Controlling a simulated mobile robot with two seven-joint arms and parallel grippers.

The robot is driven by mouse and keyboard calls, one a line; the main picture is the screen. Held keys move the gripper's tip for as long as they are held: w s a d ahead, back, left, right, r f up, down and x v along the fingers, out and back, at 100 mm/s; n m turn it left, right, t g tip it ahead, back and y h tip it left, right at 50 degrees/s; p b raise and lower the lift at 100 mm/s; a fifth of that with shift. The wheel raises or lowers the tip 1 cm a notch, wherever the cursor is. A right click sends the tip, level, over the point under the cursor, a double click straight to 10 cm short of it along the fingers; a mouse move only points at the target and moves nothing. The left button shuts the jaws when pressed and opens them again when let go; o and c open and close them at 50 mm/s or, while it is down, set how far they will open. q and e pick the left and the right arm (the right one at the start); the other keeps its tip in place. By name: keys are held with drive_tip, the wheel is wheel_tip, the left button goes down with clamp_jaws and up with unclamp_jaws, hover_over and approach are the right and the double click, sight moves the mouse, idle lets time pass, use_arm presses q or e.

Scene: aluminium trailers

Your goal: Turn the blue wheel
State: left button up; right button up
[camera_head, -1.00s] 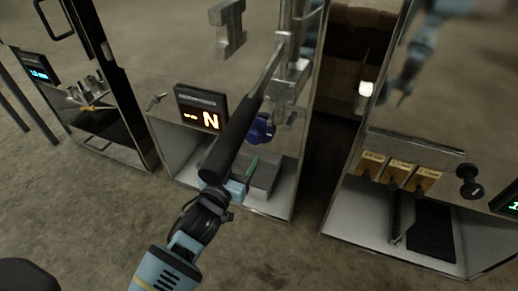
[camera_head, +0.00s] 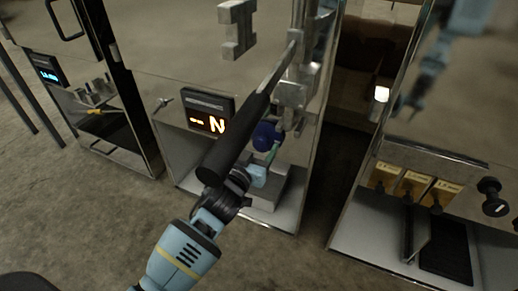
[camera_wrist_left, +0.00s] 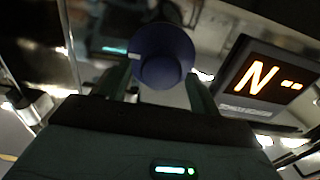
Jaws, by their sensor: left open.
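The blue wheel (camera_head: 266,136) is on the front of the middle aluminium trailer, below the metal fittings and right of the lit "N" display. It shows large in the left wrist view (camera_wrist_left: 163,57), at the top centre. My left gripper (camera_head: 273,151) is just below the wheel in the head view, partly hidden behind the black lever grip. In the left wrist view its open fingers (camera_wrist_left: 155,82) stand to the left and right of the wheel. I cannot tell whether they touch it. My right gripper is not in view.
A black-gripped lever (camera_head: 235,138) slants across in front of my left arm. The "N" display (camera_head: 205,112) sits left of the wheel. A grey block (camera_head: 270,190) stands on the ledge below. Another trailer with yellow-tagged parts (camera_head: 413,186) is at the right.

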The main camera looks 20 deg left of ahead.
use_arm(q)
drive_tip(key=shift+w, duration=0.1)
drive_tip(key=shift+c, duration=0.4)
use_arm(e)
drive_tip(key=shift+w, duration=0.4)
use_arm(q)
drive_tip(key=c, duration=0.9)
drive_tip(key=shift+o, duration=0.2)
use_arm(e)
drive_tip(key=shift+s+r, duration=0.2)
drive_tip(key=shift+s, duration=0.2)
